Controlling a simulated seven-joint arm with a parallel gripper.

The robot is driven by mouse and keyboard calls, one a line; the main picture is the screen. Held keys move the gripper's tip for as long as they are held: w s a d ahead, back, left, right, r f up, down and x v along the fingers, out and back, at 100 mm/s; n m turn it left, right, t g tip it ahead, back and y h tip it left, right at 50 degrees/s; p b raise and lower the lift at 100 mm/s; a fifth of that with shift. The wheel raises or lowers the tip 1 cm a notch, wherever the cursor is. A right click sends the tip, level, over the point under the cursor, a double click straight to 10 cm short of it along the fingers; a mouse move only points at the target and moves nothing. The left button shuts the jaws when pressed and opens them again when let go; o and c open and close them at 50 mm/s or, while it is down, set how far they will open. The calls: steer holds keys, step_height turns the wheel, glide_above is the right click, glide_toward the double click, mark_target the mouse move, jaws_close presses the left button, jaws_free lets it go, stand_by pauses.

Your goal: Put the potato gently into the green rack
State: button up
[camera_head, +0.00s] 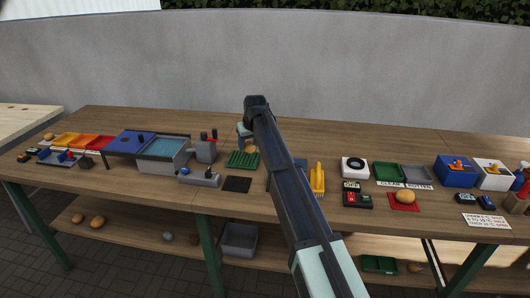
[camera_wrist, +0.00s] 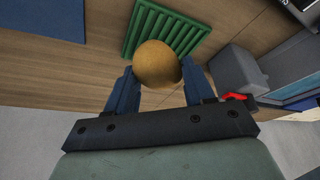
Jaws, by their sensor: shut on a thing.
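The potato (camera_wrist: 157,64) is brown and round. In the wrist view it sits between the two fingers of my gripper (camera_wrist: 157,80), which is shut on it. The green rack (camera_wrist: 180,30) has slats and lies on the wooden table just beyond the potato in that view; the potato overlaps its edge in the picture. In the head view the rack (camera_head: 242,160) is left of my arm, and the potato (camera_head: 250,149) shows small at its far right edge. My gripper (camera_head: 246,138) there is partly hidden by my arm. I cannot tell how high the potato is above the rack.
Left of the rack stand a grey device (camera_head: 206,150) with a red part and a blue water basin (camera_head: 165,149). A black mat (camera_head: 237,184) lies in front. Another potato (camera_head: 404,196) lies on a red mat.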

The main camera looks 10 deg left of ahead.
steer(key=w+a+n, duration=0.2)
steer(key=w+a+n+g+y, duration=0.1)
steer(key=w, duration=0.1)
steer(key=shift+a+r+n, duration=0.1)
steer(key=shift+r+n, duration=0.2)
steer(key=shift+r, duration=0.1)
steer(key=shift+f, duration=0.1)
steer(key=shift+f, duration=2.65)
steer(key=shift+f, duration=0.2)
steer(key=shift+f, duration=0.35)
